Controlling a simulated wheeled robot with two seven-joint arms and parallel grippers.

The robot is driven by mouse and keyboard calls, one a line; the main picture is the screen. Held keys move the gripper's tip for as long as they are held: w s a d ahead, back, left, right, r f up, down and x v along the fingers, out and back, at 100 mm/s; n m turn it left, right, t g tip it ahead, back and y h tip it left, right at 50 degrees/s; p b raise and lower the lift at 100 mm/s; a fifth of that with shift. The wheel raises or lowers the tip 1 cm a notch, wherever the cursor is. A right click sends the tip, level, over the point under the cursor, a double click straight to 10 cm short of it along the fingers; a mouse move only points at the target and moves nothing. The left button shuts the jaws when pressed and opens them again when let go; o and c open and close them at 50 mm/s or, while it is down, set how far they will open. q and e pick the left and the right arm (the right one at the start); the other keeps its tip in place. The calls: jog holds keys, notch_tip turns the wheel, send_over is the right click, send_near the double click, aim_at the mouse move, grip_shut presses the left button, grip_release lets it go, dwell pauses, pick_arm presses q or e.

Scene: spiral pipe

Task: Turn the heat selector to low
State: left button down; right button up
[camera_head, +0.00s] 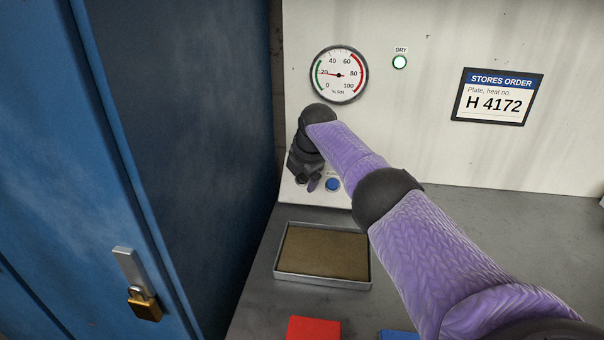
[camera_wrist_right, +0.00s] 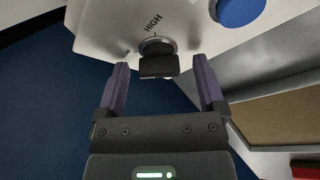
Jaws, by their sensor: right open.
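The heat selector (camera_wrist_right: 158,62) is a black knob on a silver ring on the pale panel, in the right wrist view. My right gripper (camera_wrist_right: 160,74) is open, with one purple finger on each side of the knob and gaps between. In the head view my right gripper (camera_head: 308,182) is at the lower left of the panel and hides the knob. My left gripper is not in view.
A blue button (camera_head: 333,185) is close beside my right gripper. A humidity gauge (camera_head: 338,74) and a green DRY lamp (camera_head: 399,62) are above. A shallow tray (camera_head: 322,283) lies on the bench below. A blue cabinet (camera_head: 180,120) with a padlock (camera_head: 145,305) stands close at left.

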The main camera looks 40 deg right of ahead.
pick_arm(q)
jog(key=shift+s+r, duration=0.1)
pick_arm(e)
jog(key=shift+r, duration=0.1)
jog(key=p+v, duration=0.4)
jog(key=shift+r, duration=0.35)
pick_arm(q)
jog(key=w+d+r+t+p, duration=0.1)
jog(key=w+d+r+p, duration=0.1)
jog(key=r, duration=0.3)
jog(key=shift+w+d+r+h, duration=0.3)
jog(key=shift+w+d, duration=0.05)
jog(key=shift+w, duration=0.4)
pick_arm(e)
jog(key=v, duration=0.5)
jog(key=shift+s+a, duration=0.1)
jog(key=shift+s, duration=0.05)
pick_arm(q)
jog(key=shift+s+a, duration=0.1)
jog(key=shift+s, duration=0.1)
